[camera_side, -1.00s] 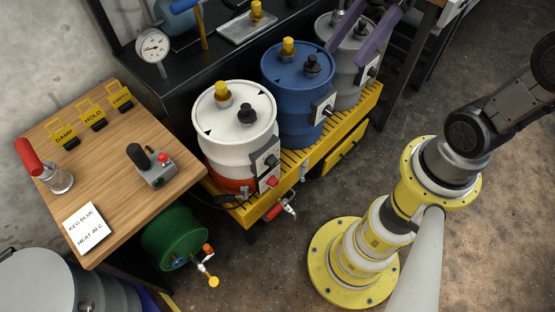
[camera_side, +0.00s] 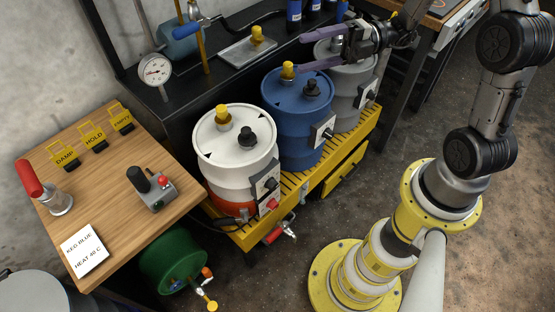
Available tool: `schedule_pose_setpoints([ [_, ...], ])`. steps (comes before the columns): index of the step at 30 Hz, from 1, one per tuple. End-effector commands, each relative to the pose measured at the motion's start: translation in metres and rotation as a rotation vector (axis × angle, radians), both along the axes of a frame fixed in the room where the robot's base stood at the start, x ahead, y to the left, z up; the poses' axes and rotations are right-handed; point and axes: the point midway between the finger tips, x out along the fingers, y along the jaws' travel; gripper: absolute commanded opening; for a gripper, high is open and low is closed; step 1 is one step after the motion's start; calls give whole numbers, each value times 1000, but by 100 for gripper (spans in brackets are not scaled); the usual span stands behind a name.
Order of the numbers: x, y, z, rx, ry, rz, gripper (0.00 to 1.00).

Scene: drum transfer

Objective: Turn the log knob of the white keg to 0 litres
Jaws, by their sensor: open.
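The white keg (camera_side: 230,170) stands upright at the left end of the yellow slatted stand, with an orange-red band near its bottom. On its lid are a yellow cap (camera_side: 222,115) and a black knob (camera_side: 247,136). The side-knob markings are too small to read. My gripper (camera_side: 297,50) is open and empty, its purple fingers pointing left above and behind the blue keg, apart from the white keg.
The blue keg (camera_side: 291,130) and grey keg (camera_side: 335,53) stand right of the white one. A wooden table (camera_side: 115,190) with signs, a note and a control box is at left. A green drum (camera_side: 170,255) lies below.

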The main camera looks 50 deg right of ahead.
Motion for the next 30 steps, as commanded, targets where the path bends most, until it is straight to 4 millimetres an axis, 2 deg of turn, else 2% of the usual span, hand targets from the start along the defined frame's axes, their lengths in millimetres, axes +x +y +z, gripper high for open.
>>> schedule_pose_setpoints([
  [8,-1,1,-94,6,10,1,73],
  [12,-1,1,-157,5,9,2,73],
  [21,-2,1,-285,-1,1,2,73],
  [27,-2,1,-363,-2,-1,2,73],
  [30,-2,1,-396,-2,-3,2,73],
])
